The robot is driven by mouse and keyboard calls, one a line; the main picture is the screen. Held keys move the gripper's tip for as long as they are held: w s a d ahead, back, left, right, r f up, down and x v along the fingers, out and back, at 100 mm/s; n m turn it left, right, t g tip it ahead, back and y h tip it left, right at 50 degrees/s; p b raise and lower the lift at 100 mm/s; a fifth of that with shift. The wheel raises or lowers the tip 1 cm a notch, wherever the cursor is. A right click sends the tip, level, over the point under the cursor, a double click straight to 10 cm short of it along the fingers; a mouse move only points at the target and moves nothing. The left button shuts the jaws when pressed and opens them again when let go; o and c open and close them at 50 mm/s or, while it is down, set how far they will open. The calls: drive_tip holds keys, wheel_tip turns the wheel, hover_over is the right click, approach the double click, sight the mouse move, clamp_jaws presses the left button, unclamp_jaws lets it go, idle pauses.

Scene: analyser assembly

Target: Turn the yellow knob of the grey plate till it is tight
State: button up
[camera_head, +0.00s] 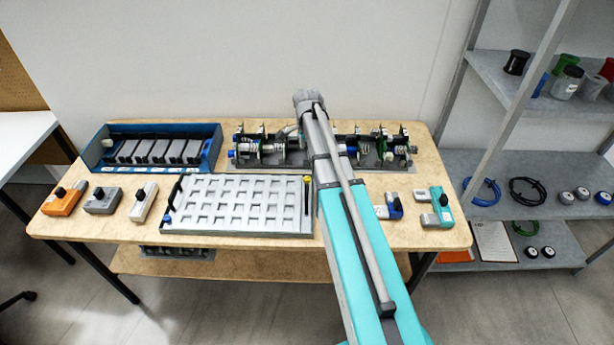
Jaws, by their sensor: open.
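A grey base plate (400,163) lies at the back of the table and carries a row of rollers, gears and brackets. I cannot make out a yellow knob on it; my arm covers its middle. A small yellow round top (307,179) on a dark upright stem shows at the right end of the light grey gridded tray (240,230), just left of my arm; I cannot tell whether it is the knob. My arm reaches from the bottom right to the back of the table. My gripper is hidden behind the arm's end, near the assembly.
A blue bin (213,150) with several dark modules stands at the back left. Orange (60,203), grey (101,203) and white (143,208) knobbed blocks sit front left. A teal block (435,207) and a blue-and-white block (390,207) sit right. A metal shelf (540,170) stands beyond.

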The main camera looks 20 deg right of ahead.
sight(307, 178)
drive_tip(key=shift+f, duration=0.2)
wheel_tip(307, 178, down, 14)
drive_tip(key=b, duration=1.3)
drive_tip(key=shift+r+b, duration=0.25)
drive_tip(key=shift+b, duration=0.15)
idle(0.3)
clamp_jaws()
